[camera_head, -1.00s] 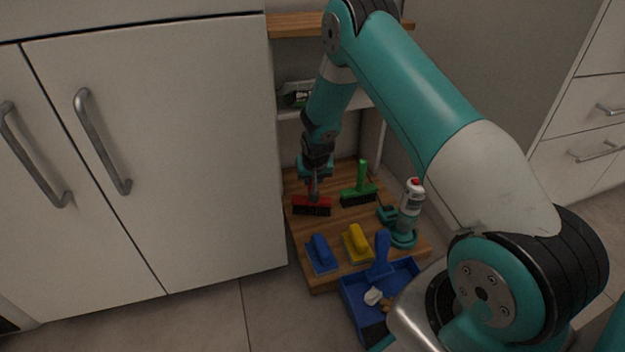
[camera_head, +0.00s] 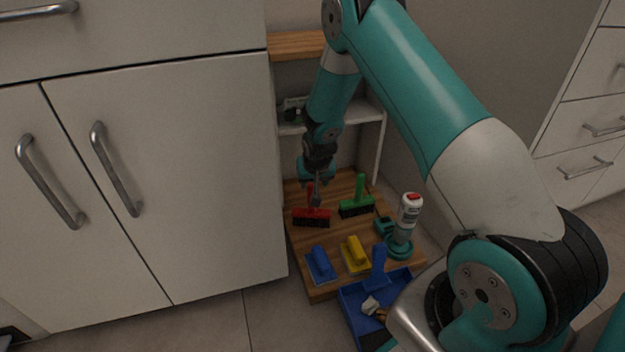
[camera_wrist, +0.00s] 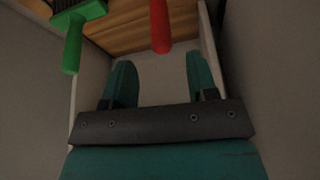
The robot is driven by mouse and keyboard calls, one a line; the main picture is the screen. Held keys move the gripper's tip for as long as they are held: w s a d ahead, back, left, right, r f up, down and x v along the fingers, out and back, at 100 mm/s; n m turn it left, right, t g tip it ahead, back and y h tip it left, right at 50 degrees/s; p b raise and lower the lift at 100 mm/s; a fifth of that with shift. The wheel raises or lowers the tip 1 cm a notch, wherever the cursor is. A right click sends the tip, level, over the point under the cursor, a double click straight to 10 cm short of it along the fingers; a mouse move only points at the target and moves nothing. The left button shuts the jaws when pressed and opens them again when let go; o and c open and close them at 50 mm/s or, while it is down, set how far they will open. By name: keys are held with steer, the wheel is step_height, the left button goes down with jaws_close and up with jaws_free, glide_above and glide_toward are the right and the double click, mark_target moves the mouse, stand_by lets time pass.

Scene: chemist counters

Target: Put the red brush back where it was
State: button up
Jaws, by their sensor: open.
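The red brush (camera_head: 311,217) stands on the low wooden board (camera_head: 326,280), bristles down and handle up, to the left of the green brush (camera_head: 357,206). My gripper (camera_head: 315,188) is open at the top of the red handle in the head view; it hides part of the handle. In the wrist view the red handle (camera_wrist: 160,27) shows beyond the gap between my open fingers (camera_wrist: 156,80), apart from both. The green brush (camera_wrist: 75,38) is at upper left there. Nothing is held.
A blue scrubber (camera_head: 320,264), a yellow scrubber (camera_head: 355,255) and a white bottle (camera_head: 404,222) share the board. A blue dustpan (camera_head: 355,308) with litter is in front. A white cabinet (camera_head: 175,180) closes off the left; a shelf (camera_head: 350,117) is above.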

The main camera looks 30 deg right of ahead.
steer(key=p+v, duration=0.2)
steer(key=v, duration=0.3)
stand_by(0.4)
steer(key=s+a+r+n+g+y, duration=0.15)
steer(key=s+a+r, duration=0.25)
steer(key=s+r, duration=0.6)
steer(key=s+a+r+n, duration=0.3)
steer(key=s+a+r, duration=0.2)
steer(key=s+r, duration=0.5)
steer(key=s+a+r+n+g+y+p, duration=0.1)
steer(key=s+a+r+n+y+p, duration=0.15)
steer(key=s+a+r+p, duration=0.4)
steer(key=s+a+r+n+g+y+p, duration=0.1)
steer(key=a+r+n+p, duration=0.2)
steer(key=r, duration=0.6)
steer(key=s+a+r+n+g+y+p, duration=0.1)
steer(key=s+a+r+n+p, duration=0.1)
steer(key=s+a+r+p, duration=0.4)
step_height(320, 180, up, 36)
steer(key=w+p, duration=0.2)
steer(key=p, duration=3.1)
steer(key=shift+d+p, duration=0.4)
steer(key=shift+d, duration=0.1)
steer(key=shift+w, duration=0.1)
